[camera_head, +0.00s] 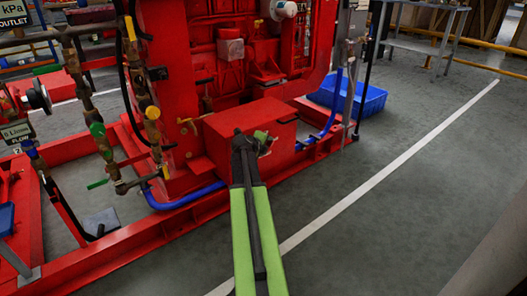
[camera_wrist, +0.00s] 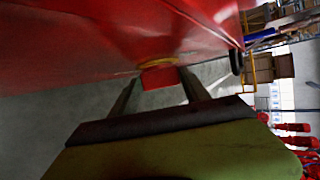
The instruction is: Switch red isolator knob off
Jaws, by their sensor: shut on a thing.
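The red isolator knob (camera_wrist: 160,77) shows in the wrist view, with a yellow plate (camera_wrist: 155,64) behind it, on the red box. My gripper (camera_wrist: 158,82) has one finger on each side of the knob and is shut on it. In the head view my gripper (camera_head: 262,142) is at the front right face of the red box (camera_head: 228,132), at the end of my green arm. The knob is hidden there behind the gripper. Its exact turn angle cannot be told.
The red pumpset frame (camera_head: 115,245) runs along the floor, with valves and pipes at the left. A blue crate (camera_head: 362,98) stands behind the box. A blue hose (camera_head: 190,201) lies along the frame. The grey floor to the right is clear.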

